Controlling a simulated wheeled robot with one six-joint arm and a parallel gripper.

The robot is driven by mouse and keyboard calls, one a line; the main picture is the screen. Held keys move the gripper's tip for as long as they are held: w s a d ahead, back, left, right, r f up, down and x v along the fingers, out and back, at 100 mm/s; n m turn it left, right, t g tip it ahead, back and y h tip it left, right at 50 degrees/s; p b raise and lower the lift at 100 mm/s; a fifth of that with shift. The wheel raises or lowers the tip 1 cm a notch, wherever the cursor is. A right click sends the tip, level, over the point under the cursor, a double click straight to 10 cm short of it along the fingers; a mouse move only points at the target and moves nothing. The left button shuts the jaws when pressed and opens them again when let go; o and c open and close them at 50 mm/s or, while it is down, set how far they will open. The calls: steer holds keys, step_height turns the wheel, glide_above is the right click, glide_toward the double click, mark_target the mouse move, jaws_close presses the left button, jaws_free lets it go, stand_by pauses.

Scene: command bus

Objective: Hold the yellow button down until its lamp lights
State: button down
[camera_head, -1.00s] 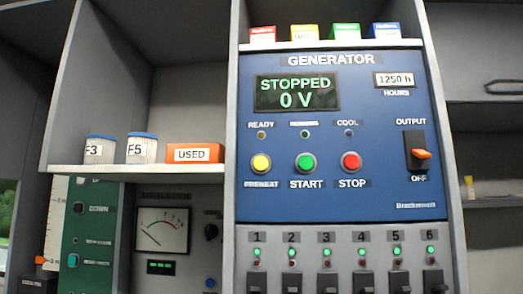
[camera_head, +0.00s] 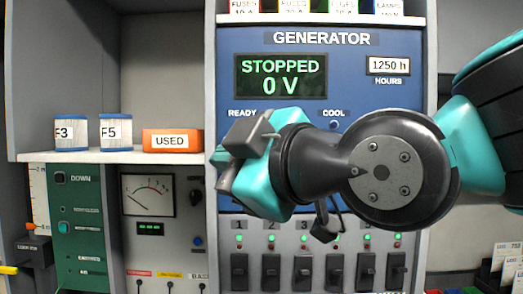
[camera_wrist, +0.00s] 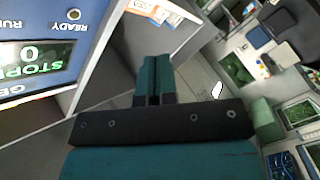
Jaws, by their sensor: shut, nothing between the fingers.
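The blue generator panel (camera_head: 350,42) fills the middle of the head view. Its display (camera_head: 281,77) reads STOPPED, 0 V. The yellow preheat button is hidden behind my gripper (camera_head: 224,158) and arm, as are the start and stop buttons. In the wrist view my gripper (camera_wrist: 153,62) has its teal fingers together with nothing between them. They point past the panel's side, toward open room. The READY lamp (camera_wrist: 74,14) shows in the wrist view beside its label and looks unlit. I cannot see any contact with the button.
Coloured fuse boxes (camera_head: 300,6) stand on the ledge above. Breaker switches (camera_head: 303,270) line up below the panel.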

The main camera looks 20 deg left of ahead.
steer(key=w+a+p, duration=0.2)
steer(key=w, duration=0.6)
steer(key=shift+w, duration=0.35)
steer(key=shift+w, duration=0.1)
stand_by(1.9)
steer(key=shift+w+a, duration=0.1)
steer(key=shift+w, duration=0.2)
steer(key=shift+w, duration=0.4)
stand_by(4.2)
